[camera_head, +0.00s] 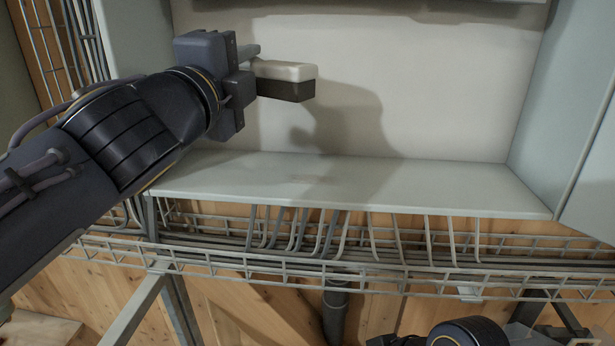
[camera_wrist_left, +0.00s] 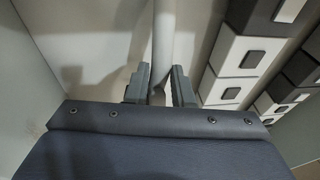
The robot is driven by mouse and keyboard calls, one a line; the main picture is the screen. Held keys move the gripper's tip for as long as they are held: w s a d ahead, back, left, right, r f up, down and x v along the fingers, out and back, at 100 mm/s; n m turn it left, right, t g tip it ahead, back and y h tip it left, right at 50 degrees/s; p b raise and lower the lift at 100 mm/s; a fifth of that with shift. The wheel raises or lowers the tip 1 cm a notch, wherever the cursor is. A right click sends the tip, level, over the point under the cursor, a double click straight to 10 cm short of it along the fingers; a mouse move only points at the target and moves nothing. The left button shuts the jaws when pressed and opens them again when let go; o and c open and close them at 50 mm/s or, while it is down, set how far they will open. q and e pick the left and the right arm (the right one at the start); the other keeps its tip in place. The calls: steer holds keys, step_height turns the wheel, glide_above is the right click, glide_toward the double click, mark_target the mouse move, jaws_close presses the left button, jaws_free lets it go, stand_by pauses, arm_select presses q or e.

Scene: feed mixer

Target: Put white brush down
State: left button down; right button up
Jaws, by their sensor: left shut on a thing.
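My left gripper (camera_head: 246,72) reaches in from the left, inside an open light-coloured cabinet. It is shut on the white brush (camera_head: 288,72), which has a white back and a dark lower part. The brush is held in the air in front of the cabinet's back panel, above the cabinet floor (camera_head: 340,185), and casts a shadow. In the left wrist view, a pale round handle (camera_wrist_left: 162,45) runs between the fingers of my left gripper (camera_wrist_left: 160,88); the brush head is not clear there. My right gripper is not visible.
Cabinet side walls stand at left and right (camera_head: 570,100). A wire cable tray (camera_head: 340,265) with cables runs below the cabinet's front edge. The cabinet floor looks clear. In the left wrist view, several black and white blocks (camera_wrist_left: 245,50) sit at right.

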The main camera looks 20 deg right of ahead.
arm_select(q)
step_height(320, 180, down, 9)
steer(key=b, duration=0.8)
steer(key=shift+r, duration=0.1)
step_height(320, 180, up, 9)
steer(key=p, duration=0.9)
step_height(320, 180, down, 10)
steer(key=b, duration=0.9)
steer(key=shift+r+b, duration=0.2)
steer(key=shift+b, duration=0.2)
steer(key=s+d, duration=0.1)
steer(key=s+d+b, duration=0.1)
steer(key=d, duration=0.1)
steer(key=shift+s+d, duration=0.2)
steer(key=shift+d, duration=0.1)
steer(key=shift+s+d+f, duration=0.1)
steer(key=shift+s+d, duration=0.05)
steer(key=shift+d, duration=0.15)
